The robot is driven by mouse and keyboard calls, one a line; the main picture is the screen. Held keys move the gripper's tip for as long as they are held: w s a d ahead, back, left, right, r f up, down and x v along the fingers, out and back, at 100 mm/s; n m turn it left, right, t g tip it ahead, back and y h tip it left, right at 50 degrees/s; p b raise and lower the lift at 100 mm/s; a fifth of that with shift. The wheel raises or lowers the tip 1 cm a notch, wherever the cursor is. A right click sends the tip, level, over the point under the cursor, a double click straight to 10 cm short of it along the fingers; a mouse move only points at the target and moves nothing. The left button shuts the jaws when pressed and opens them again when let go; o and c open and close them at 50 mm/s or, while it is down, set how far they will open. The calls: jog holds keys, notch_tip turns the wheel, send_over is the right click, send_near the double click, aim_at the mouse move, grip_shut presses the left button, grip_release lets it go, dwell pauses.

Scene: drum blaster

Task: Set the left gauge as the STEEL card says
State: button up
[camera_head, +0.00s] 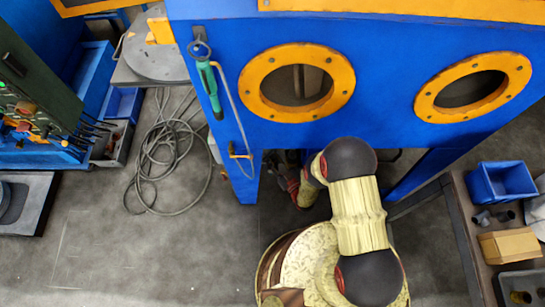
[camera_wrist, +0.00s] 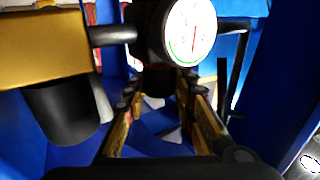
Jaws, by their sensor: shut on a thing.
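In the wrist view a round gauge (camera_wrist: 190,31) with a white dial, a green arc and a red needle stands at the top centre. The needle is nearly upright; the scale numbers are too small to read. Below and left of the dial is a dark knob (camera_wrist: 158,80). My gripper (camera_wrist: 158,92) has its two gold fingers on either side of this knob and is shut on it. I cannot tell from this view whether this is the left gauge. No STEEL card is readable. In the head view my gripper is hidden under the blue cabinet.
A brass-coloured block (camera_wrist: 40,48) with a dark cylinder (camera_wrist: 62,110) below it is close at the left. The blue cabinet (camera_head: 390,75) overhangs my arm. A coiled cable (camera_head: 160,165) lies on the floor; a bench with a blue bin (camera_head: 500,182) stands right.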

jog(key=shift+c, duration=1.4)
jog(key=shift+a+m+t+h, duration=0.15)
jog(key=shift+m+t+h, duration=0.15)
jog(key=shift+m+h, duration=0.25)
jog(key=shift+s+h, duration=0.1)
jog(key=shift+h, duration=0.35)
jog(key=m+t+h, duration=0.1)
jog(key=m+h, duration=0.1)
jog(key=h, duration=0.1)
jog(key=shift+m+h, duration=0.3)
jog(key=shift+m, duration=0.05)
jog(key=shift+m+t+h, duration=0.4)
jog(key=shift+m+h, duration=0.6)
jog(key=shift+h, duration=0.7)
jog(key=o, duration=1.2)
jog(key=shift+c, duration=0.2)
